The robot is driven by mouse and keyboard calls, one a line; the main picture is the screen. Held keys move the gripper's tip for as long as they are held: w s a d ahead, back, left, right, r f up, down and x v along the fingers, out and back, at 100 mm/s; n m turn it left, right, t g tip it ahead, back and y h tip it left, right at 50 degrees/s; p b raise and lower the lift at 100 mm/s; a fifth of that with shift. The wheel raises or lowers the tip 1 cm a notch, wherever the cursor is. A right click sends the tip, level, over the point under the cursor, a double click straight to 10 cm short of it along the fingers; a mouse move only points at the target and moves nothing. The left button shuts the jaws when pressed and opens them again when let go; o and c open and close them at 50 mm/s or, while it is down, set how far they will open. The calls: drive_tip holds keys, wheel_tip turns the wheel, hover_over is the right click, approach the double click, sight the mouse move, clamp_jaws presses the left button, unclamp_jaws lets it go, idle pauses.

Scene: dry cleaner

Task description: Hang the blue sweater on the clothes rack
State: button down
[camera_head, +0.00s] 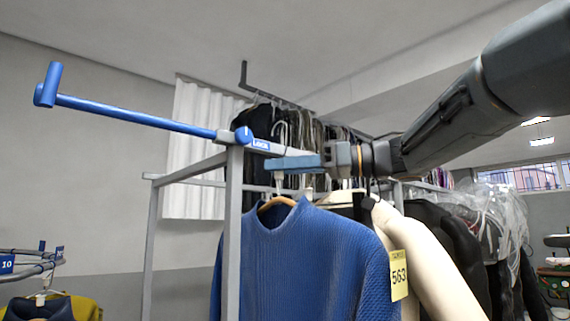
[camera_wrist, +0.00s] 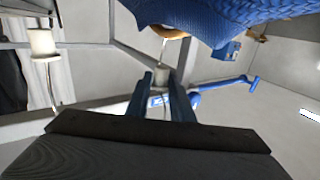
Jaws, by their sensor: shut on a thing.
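The blue sweater (camera_head: 300,255) hangs upright on a wooden hanger (camera_head: 277,203) with a pale hook in the middle of the head view. It also shows at the top of the wrist view (camera_wrist: 195,18). My gripper (camera_head: 280,163) reaches in from the right and is shut on the hanger's neck, above the collar. In the wrist view the fingers (camera_wrist: 165,92) close just below the hanger. The clothes rack has a grey frame (camera_head: 234,210) and a blue rod (camera_head: 140,113) reaching left. The hook is close to the rack's top; I cannot tell whether it is over the rod.
A cream garment (camera_head: 425,260) and dark clothes hang right of the sweater, with a yellow 563 tag (camera_head: 399,275) between. More clothes hang on a rail behind (camera_head: 320,130). A lower rack (camera_head: 30,265) with an olive garment stands at left. Space around the blue rod's left end is clear.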

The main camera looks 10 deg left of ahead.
drive_tip(key=shift+w+a+p, duration=0.55)
drive_tip(key=shift+w+a, duration=0.65)
drive_tip(key=shift+a, duration=0.3)
drive_tip(key=shift+f, duration=0.15)
drive_tip(key=shift+f+b, duration=0.35)
drive_tip(key=shift+f, duration=1.05)
drive_tip(key=shift+f+p, duration=0.2)
drive_tip(key=shift+p, duration=0.1)
idle(0.5)
drive_tip(key=c, duration=1.5)
unclamp_jaws()
drive_tip(key=shift+f, duration=0.1)
